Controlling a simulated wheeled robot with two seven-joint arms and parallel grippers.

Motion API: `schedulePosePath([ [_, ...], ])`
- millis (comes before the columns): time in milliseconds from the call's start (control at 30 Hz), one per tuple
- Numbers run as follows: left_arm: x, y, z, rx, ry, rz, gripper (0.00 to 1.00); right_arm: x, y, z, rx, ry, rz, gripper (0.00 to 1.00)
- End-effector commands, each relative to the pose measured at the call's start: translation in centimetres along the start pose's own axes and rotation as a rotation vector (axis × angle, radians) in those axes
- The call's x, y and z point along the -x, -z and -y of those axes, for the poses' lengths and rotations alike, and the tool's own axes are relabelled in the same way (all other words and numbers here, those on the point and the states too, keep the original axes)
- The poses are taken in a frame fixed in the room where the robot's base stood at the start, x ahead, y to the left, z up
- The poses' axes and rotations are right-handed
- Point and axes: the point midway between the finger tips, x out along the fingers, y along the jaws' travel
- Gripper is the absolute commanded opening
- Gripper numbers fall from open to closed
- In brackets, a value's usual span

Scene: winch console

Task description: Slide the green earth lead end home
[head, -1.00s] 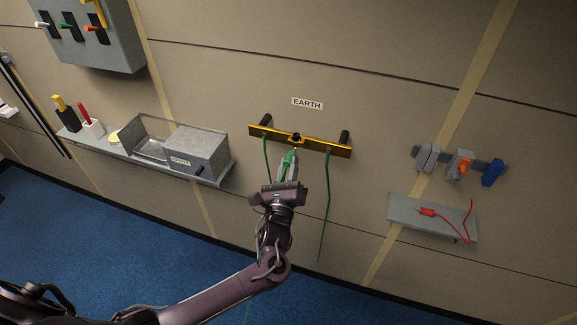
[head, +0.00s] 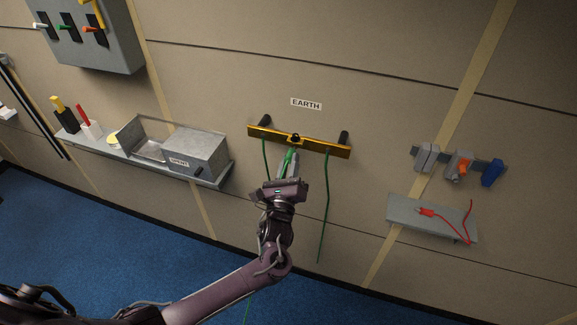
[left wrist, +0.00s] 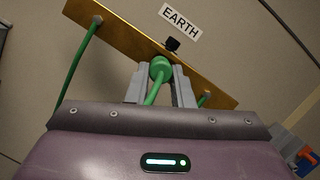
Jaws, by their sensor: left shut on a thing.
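The green earth lead end (head: 286,158) is held between the fingers of my left gripper (head: 287,160), which is shut on it. It points up at the middle of the brass earth bar (head: 325,147), just below a black fitting (head: 295,138). In the left wrist view the round green end (left wrist: 160,68) sits between the grey fingers, against or close to the brass bar (left wrist: 120,32); its tip is hidden. The black fitting (left wrist: 172,44) shows just beyond it. I cannot tell how far the tip is in. My right gripper is not in view.
Two green leads hang from the bar, left (head: 265,160) and right (head: 326,200). An EARTH label (head: 306,104) is above. A shelf with a grey box (head: 195,151) is left; a grey shelf with a red lead (head: 427,212) is right.

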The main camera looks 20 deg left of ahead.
Motion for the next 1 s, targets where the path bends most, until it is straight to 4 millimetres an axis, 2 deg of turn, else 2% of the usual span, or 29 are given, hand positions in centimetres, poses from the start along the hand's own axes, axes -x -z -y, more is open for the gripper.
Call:
schedulePosePath([
  [600, -1.5, 0.5, 0.0, 0.001, -0.001, 0.001, 0.00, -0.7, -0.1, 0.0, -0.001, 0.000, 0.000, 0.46],
  [633, -1.4, 0.5, 0.0, 0.000, -0.001, 0.000, 0.24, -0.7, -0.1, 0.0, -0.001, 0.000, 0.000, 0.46],
  [800, -1.4, 0.4, 0.0, 0.000, -0.001, 0.000, 0.46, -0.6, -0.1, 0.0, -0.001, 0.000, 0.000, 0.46],
  [1000, -1.4, 0.4, 0.0, 0.000, -0.001, 0.000, 0.46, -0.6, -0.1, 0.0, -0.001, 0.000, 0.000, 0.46],
])
